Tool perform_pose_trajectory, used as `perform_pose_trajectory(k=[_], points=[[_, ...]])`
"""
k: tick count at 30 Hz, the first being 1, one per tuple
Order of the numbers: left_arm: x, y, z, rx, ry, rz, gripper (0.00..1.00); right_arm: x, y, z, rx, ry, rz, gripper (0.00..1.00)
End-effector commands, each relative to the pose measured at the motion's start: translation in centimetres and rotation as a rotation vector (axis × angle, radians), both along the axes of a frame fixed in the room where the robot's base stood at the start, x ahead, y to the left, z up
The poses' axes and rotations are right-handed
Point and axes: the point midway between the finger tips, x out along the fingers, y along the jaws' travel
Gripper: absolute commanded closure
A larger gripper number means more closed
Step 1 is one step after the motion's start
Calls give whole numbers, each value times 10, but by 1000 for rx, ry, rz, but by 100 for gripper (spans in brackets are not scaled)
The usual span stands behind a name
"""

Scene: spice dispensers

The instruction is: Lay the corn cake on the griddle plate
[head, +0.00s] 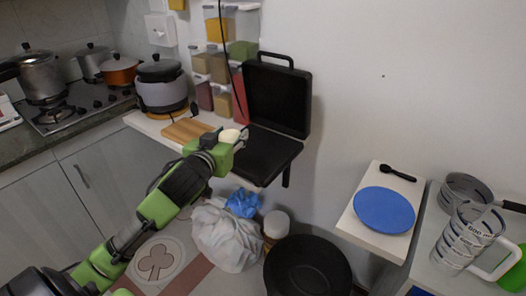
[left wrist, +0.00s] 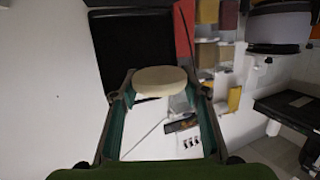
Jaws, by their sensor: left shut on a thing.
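The pale round corn cake (head: 230,136) is held by my left gripper (head: 237,141), beside the left edge of the open black griddle. In the left wrist view the corn cake (left wrist: 159,82) sits between the two fingertips, which are shut on it. The griddle's lower plate (head: 268,150) is bare in what shows, and its lid (head: 277,98) stands raised against the wall. In the left wrist view part of the dark griddle (left wrist: 135,42) shows beyond the cake. How high the cake is above the plate is hard to tell. My right gripper is not in view.
A wooden board (head: 187,130) and a rice cooker (head: 161,84) stand left of the griddle. Spice dispensers (head: 220,68) hang on the wall behind. A blue plate (head: 384,210) lies on a white shelf at right. A black bin (head: 307,268) stands below.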

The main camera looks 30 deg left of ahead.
Motion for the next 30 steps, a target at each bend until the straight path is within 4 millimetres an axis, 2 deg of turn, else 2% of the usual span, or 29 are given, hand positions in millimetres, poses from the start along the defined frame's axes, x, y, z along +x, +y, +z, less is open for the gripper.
perform_pose_trajectory(k=[7, 10, 12, 15, 19, 26, 30], points=[[58, 8, -23, 0, -1, 1, 81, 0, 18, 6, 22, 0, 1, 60], [80, 11, -33, 0, -1, 1, 81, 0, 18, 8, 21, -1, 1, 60], [91, 13, -52, -1, 2, 1, 81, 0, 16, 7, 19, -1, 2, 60], [105, 15, -68, 0, 0, 0, 81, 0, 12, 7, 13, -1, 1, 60], [116, 16, -82, 0, -1, 1, 81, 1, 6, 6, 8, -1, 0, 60], [125, 17, -93, -1, -1, 0, 81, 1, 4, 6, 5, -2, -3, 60], [125, 17, -116, -2, 1, 0, 81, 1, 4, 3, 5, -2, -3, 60]])
